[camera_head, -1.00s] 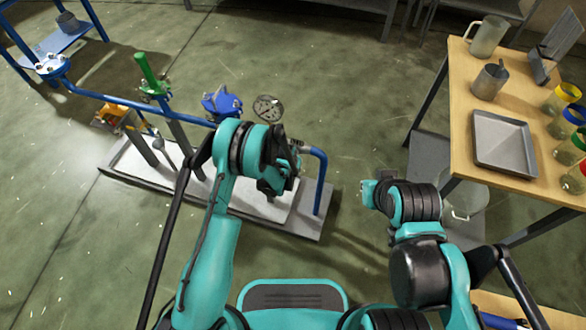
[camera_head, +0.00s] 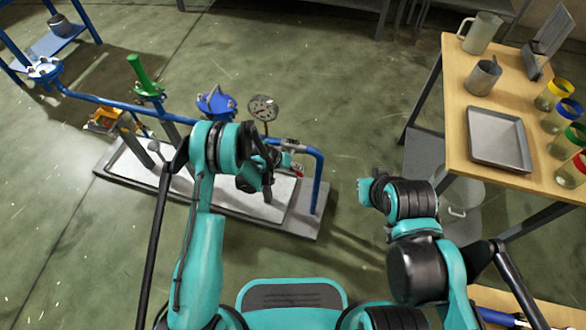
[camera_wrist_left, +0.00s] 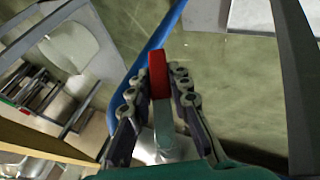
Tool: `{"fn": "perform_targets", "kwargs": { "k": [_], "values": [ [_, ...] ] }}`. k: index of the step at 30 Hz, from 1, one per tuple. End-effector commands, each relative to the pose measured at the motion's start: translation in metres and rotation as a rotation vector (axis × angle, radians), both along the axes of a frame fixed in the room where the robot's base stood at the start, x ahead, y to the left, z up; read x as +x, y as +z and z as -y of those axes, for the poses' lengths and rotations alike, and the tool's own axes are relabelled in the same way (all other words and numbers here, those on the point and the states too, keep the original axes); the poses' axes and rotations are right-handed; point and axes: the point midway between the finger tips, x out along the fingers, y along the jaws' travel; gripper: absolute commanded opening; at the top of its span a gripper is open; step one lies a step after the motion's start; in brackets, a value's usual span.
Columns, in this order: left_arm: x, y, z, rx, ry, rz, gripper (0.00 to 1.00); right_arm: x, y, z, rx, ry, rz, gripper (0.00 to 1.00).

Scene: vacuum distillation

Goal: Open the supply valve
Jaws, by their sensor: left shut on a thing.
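The supply valve's red lever handle (camera_wrist_left: 157,75) stands between the fingers of my left gripper (camera_wrist_left: 158,95) in the left wrist view. The gripper is shut on it. A pale metal part of the lever shows below the red grip. In the head view, my left gripper (camera_head: 284,160) is at the right end of the blue pipe (camera_head: 318,180), partly hidden by my wrist. A small red bit of the handle (camera_head: 299,170) shows beside it. The valve body is mostly hidden. My right gripper (camera_head: 368,190) is off to the right, clear of the rig; its finger opening cannot be made out.
A round gauge (camera_head: 263,107), a blue valve (camera_head: 215,102) and a green-handled valve (camera_head: 140,75) stand along the pipe. The rig sits on a grey base (camera_head: 303,222). A wooden table (camera_head: 455,125) with a metal tray (camera_head: 500,165), mugs and jars stands at right. Floor lies between.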

Motion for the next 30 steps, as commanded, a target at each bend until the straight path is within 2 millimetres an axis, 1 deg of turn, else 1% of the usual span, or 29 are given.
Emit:
{"fn": "perform_targets", "kwargs": {
  "k": [3,9,25,26,27,28,30],
  "values": [
    [-0.0002,0.0014,0.0024,-0.059,0.002,-0.019,0.0,0.0,0.0,0.0,0.0,0.0,0.0,0.0],
    [-0.0015,0.0039,0.006,-0.124,0.001,-0.04,0.0,0.0,0.0,0.0,0.0,0.0,0.0,0.0],
    [-0.0022,0.0047,0.0078,-0.148,0.001,-0.047,0.0,0.0,0.0,0.0,0.0,0.0,0.0,0.0],
    [-0.0022,0.0047,0.0078,-0.147,0.001,-0.047,0.26,0.0,0.0,0.0,0.0,0.0,0.0,0.0],
    [-0.0022,0.0047,0.0078,-0.146,0.0,-0.048,0.37,0.0,0.0,0.0,0.0,0.0,0.0,0.0],
    [-0.0022,0.0047,0.0078,-0.146,0.0,-0.048,0.4,-0.0001,0.0001,0.0,0.0,0.0,0.0,0.0],
    [-0.0023,0.0047,0.0078,-0.146,0.0,-0.048,0.4,0.0,0.0,0.0,0.0,0.0,0.0,0.0]
  ]
}}
